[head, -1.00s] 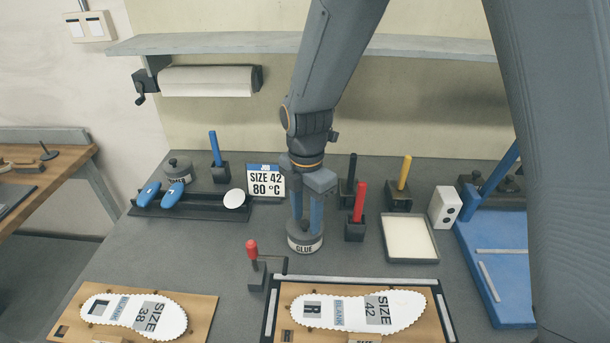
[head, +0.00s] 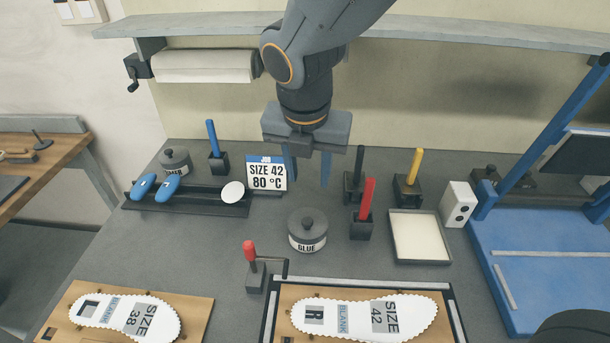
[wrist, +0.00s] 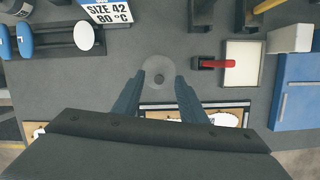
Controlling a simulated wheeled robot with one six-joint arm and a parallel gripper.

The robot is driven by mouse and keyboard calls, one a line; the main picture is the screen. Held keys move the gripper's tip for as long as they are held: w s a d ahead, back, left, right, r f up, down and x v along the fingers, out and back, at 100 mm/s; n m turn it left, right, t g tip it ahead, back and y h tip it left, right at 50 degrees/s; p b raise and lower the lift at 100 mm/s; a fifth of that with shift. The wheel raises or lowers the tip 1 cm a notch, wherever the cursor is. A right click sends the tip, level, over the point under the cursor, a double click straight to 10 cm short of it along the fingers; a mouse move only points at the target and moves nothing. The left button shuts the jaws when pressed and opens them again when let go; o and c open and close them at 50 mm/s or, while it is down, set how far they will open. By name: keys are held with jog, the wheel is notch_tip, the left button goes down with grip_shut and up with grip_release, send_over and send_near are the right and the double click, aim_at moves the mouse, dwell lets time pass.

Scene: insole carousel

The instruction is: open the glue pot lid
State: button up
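The glue pot (head: 307,241) is a round dark pot with a white "GLUE" label, standing upright on the bench. Its dark lid (head: 308,224) with a round knob sits on top of it. My gripper (head: 308,170) is above the pot and apart from it, with its two blue fingers spread and nothing between them. In the wrist view the lid (wrist: 160,66) shows from above as a grey disc between and just beyond the open fingers of my gripper (wrist: 158,82).
Tool holders with black, red (head: 366,205) and yellow handles stand right of the pot, beside a white-lined tray (head: 419,260). A red-handled clamp (head: 250,256) is in front left. A "SIZE 42" sign (head: 267,172) stands behind left. A shelf (head: 440,32) runs overhead.

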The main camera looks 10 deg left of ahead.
jog(key=n, duration=0.2)
send_over(306, 223)
jog(key=w, duration=0.4)
jog(key=shift+t, duration=0.4)
notch_tip(306, 223, down, 7)
jog(key=shift+a+r, duration=0.1)
jog(key=shift+r, duration=0.05)
jog(key=shift+s+b, duration=0.35)
jog(key=shift+s, duration=0.05)
jog(key=s+b, duration=0.1)
jog(key=s, duration=0.2)
jog(key=shift+s, duration=0.15)
jog(key=v, duration=0.9)
jog(key=shift+r+p, duration=0.3)
jog(key=shift+r, duration=0.1)
jog(key=shift+s+d, duration=0.15)
jog(key=shift+d, duration=0.05)
